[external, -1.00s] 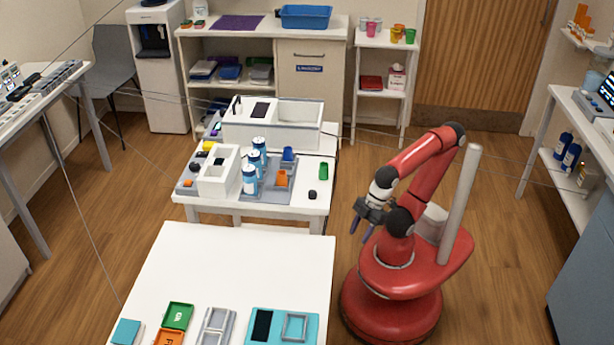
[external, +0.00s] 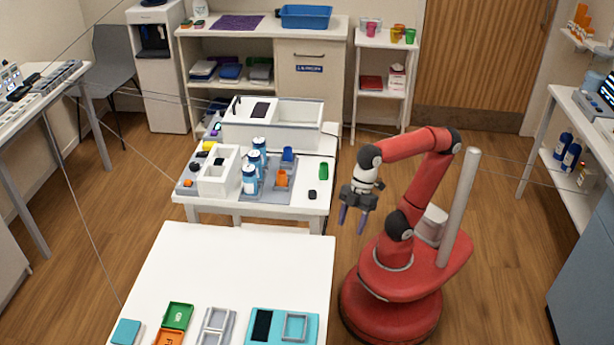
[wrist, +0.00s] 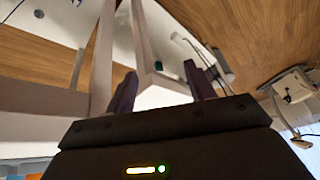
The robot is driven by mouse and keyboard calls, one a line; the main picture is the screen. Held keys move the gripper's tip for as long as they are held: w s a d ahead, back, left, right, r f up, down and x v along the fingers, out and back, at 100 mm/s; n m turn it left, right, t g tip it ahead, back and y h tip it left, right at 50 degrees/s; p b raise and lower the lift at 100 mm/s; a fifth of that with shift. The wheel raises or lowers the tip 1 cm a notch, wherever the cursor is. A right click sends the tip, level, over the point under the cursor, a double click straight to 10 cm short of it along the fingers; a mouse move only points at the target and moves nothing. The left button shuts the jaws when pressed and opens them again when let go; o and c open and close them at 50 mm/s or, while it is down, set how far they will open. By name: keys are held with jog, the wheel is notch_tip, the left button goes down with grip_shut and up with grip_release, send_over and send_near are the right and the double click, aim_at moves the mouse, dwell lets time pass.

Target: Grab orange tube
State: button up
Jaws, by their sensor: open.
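A small orange piece (external: 282,178) stands on the grey tray (external: 262,194) on the middle white table; it is too small to tell whether it is a tube. Another small orange item (external: 187,184) lies at that table's left edge. Tall orange items (external: 581,16) stand on the wall shelf at the upper right. My gripper (external: 352,218) is open and empty, fingers pointing down, in the air to the right of the middle table. In the wrist view its two dark fingers (wrist: 161,88) are apart, with no orange item visible between them.
Blue-and-white bottles (external: 249,180), a white box (external: 218,172) and a blue piece (external: 287,154) share the middle table. A small green item (external: 323,171) and a black one (external: 312,195) lie near its right edge. The front table (external: 235,265) has a wide bare area.

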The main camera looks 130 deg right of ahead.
jog(key=w+r+n+y, duration=0.2)
jog(key=w+r, duration=0.3)
jog(key=r, duration=0.1)
jog(key=shift+h, duration=0.7)
jog(key=w+d+r, duration=0.1)
jog(key=d+r, duration=0.1)
jog(key=d, duration=0.2)
jog(key=w+d+r, duration=0.1)
jog(key=d+r, duration=0.2)
jog(key=w+d+r+p, duration=0.1)
jog(key=d+r, duration=0.1)
jog(key=d, duration=0.2)
jog(key=shift+w+d+r, duration=0.25)
jog(key=shift+d+r, duration=0.1)
send_near(280, 183)
jog(key=shift+n+h, duration=0.3)
jog(key=shift+n, duration=0.1)
jog(key=b+x, duration=0.1)
jog(key=x, duration=0.6)
jog(key=shift+b, duration=0.4)
jog(key=shift+g, duration=0.3)
jog(key=c, duration=1)
